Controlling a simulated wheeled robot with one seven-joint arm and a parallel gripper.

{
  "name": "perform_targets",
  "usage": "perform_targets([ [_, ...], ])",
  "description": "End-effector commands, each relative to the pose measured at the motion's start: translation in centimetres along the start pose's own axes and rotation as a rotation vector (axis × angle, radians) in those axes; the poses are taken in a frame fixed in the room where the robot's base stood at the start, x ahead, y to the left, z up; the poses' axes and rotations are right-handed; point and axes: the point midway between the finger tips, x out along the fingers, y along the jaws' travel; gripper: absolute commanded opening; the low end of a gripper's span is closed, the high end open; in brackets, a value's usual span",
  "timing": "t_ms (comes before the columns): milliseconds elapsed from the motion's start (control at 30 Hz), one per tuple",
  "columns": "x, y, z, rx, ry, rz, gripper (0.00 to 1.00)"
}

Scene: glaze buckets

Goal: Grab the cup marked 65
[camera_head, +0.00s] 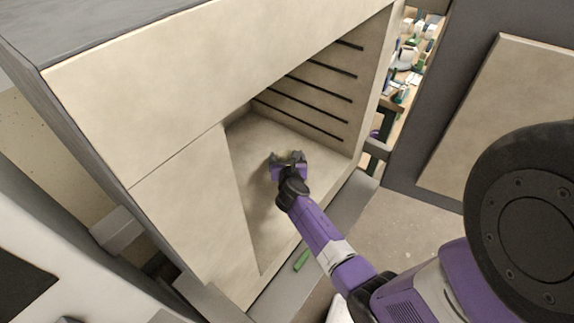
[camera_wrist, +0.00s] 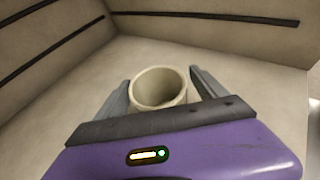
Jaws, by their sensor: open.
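A beige cup (camera_wrist: 157,88) stands upright on the pale floor inside a kiln-like chamber, seen in the wrist view. Its open mouth faces up toward the camera, and no mark 65 can be read on it. My gripper (camera_wrist: 158,86) is open, with one finger on either side of the cup. I cannot tell whether the fingers touch it. The lower part of the cup is hidden behind my gripper's body. In the head view my gripper (camera_head: 287,156) reaches into the chamber, and the cup cannot be made out there.
The chamber (camera_head: 190,90) has beige walls, with several dark grooves (camera_head: 318,90) on an inner wall. A beige panel (camera_head: 205,210) closes part of its front at left. A small green object (camera_head: 301,261) lies by the front edge. Cluttered shelves (camera_head: 408,60) stand behind at right.

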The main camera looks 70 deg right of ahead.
Motion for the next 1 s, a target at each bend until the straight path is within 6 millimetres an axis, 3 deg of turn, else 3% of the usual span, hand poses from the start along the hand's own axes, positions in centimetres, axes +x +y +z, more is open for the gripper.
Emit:
perform_targets([
  [333,0.85,0.03,0.0,0.001,0.0,0.001,0.81],
  [700,0.83,0.03,-0.01,0.001,0.0,0.001,0.09],
  [1000,0.74,0.04,0.26,0.001,-0.001,0.001,0.07],
])
